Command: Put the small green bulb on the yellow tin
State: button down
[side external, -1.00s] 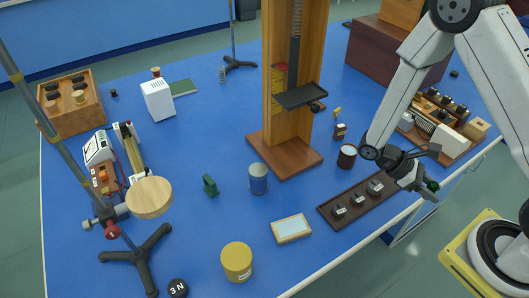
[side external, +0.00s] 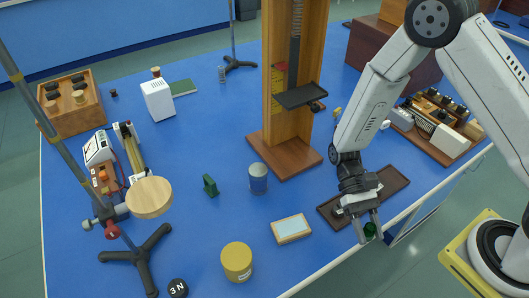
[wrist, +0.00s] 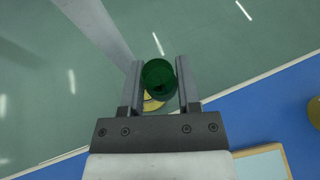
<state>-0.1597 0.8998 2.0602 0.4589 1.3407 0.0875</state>
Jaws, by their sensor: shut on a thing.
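The small green bulb (side external: 370,230) is held between the fingertips of my gripper (side external: 368,229), above the front edge of the blue bench. In the wrist view the green bulb (wrist: 158,76) sits between the two fingers of my gripper (wrist: 160,82), with a bit of yellow showing below it. The yellow tin (side external: 237,262) stands upright on the bench, to the left of and nearer the camera than my gripper. Its top looks bare. A part of the tin (wrist: 314,112) seems to show at the right edge of the wrist view.
A framed pale plate (side external: 291,229) lies between my gripper and the tin. A dark tray (side external: 396,178) is partly behind my gripper. A wooden stand (side external: 285,155) rises behind.

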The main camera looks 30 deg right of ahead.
jog(key=w+a+r+m+t+y, duration=0.2)
jog(key=w+a+m+t+y, duration=0.1)
jog(key=a, duration=0.5)
jog(key=w+a+r+m+t+y, duration=0.1)
jog(key=w+a+m+t+y, duration=0.2)
jog(key=w+a+m+t, duration=0.2)
jog(key=w+a+r+m+t+y, duration=0.2)
jog(key=w+a+m+t+y, duration=0.1)
jog(key=a, duration=0.8)
jog(key=shift+w+a+r+m+t, duration=0.3)
jog(key=shift+w+m+t, duration=0.35)
jog(key=shift+m+t, duration=0.95)
jog(key=shift+m+g, duration=0.3)
send_over(236, 255)
jog(key=shift+f, duration=2.25)
jog(key=shift+f, duration=0.1)
jog(key=shift+f, duration=1.65)
jog(key=shift+f, duration=0.2)
